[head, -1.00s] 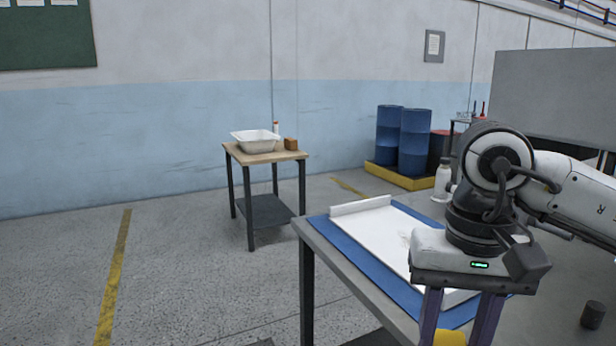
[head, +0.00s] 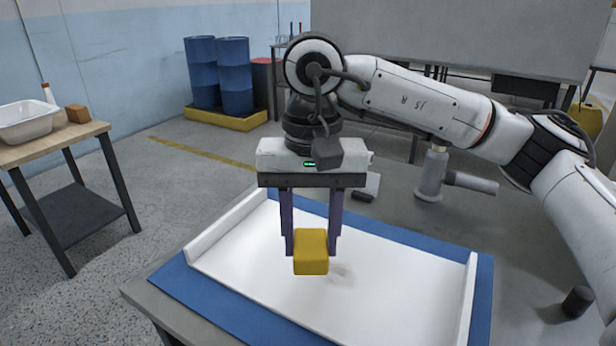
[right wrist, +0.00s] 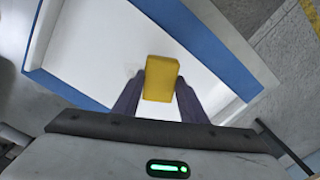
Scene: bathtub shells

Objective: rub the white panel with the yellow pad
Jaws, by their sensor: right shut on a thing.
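The white panel (head: 400,290) lies on a blue mat (head: 225,308) on the grey table, with a raised white lip at its left and right ends. A faint greyish smudge (head: 342,272) shows on the panel just right of the pad. My right gripper (head: 311,245) points down over the panel and is shut on the yellow pad (head: 311,262). The pad also shows between the fingers in the right wrist view (right wrist: 161,78), with the white panel (right wrist: 95,55) behind it. I cannot tell whether the pad touches the panel. My left gripper is not in view.
A small dark cylinder (head: 577,301) stands at the right. A side table with a white basin (head: 27,122) and brown block (head: 77,113) is at the left. Blue drums (head: 235,76) stand at the back.

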